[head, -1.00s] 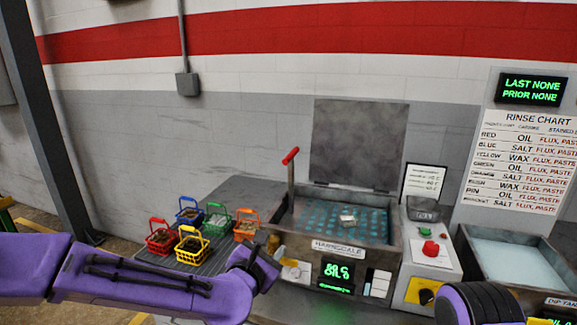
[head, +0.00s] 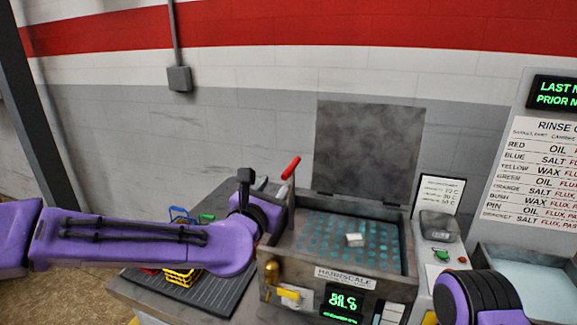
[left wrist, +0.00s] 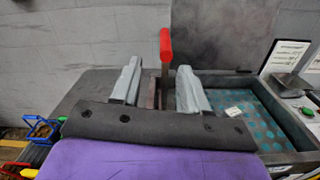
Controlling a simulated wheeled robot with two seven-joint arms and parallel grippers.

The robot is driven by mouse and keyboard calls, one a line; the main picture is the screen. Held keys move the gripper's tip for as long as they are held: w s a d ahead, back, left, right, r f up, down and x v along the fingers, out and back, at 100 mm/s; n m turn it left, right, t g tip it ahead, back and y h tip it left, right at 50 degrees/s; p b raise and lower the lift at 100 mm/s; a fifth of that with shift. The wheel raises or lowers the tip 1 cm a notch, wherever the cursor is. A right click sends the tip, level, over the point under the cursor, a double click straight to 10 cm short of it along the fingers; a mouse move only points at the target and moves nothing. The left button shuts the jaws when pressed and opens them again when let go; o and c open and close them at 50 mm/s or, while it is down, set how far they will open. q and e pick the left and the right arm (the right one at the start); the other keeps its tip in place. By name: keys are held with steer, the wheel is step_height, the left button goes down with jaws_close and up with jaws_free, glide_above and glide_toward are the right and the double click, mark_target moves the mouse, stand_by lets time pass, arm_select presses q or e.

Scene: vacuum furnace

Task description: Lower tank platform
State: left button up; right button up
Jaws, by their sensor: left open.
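A lever with a red handle (head: 291,167) rises at the tank's left side. My left gripper (head: 256,185) is by the lever, left of the tank. In the left wrist view its two grey fingers are apart, with the lever's red handle (left wrist: 166,46) showing between and beyond them. Contact with the lever cannot be told. My right arm (head: 478,300) shows at the lower right; its gripper is out of view.
Coloured baskets stand on the ribbed mat (head: 215,295) at left, partly hidden by my arm; a yellow basket (head: 182,277) and a blue one (head: 180,213) show. A control box (head: 440,255) and a second tank (head: 530,290) are at right.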

mark_target(289, 167)
arm_select(q)
steer(key=w+p, duration=0.1)
steer(key=w+d+r+p, duration=0.1)
steer(key=shift+w+d, duration=0.3)
steer(key=x, duration=0.2)
steer(key=p+x, duration=0.1)
steer(key=x, duration=0.1)
steer(key=p+x, duration=0.1)
steer(key=x, duration=0.1)
steer(key=shift+w+d+f, duration=0.1)
steer(key=shift+w+f, duration=0.05)
steer(key=shift+f, duration=0.25)
jaws_close()
